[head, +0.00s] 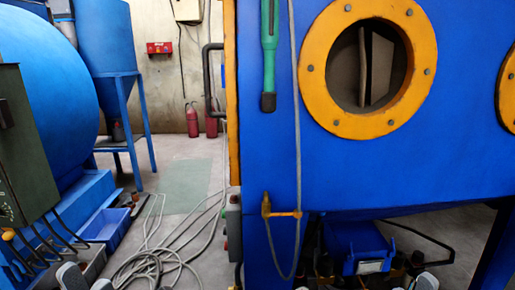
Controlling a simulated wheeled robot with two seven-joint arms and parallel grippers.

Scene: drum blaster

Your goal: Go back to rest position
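My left gripper (87,281) shows at the bottom left edge of the head view. Its two grey fingertips stand apart with a gap between them, and nothing is seen held there. My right gripper (427,282) shows only as a grey tip at the bottom edge, right of the middle. The rest of it is cut off by the frame. Both are low in the view, below the big blue blaster cabinet (270,150), and neither is seen touching it. The cabinet has a round window with an orange ring (316,75). A green-handled tool (269,45) hangs on its front.
A blue tank (45,80) and a dark green control box (25,150) stand at left. A blue crate (108,228) and coiled grey hoses (150,262) lie on the floor. A blue bin (355,240) sits under the cabinet. Clear floor (180,190) lies at the back.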

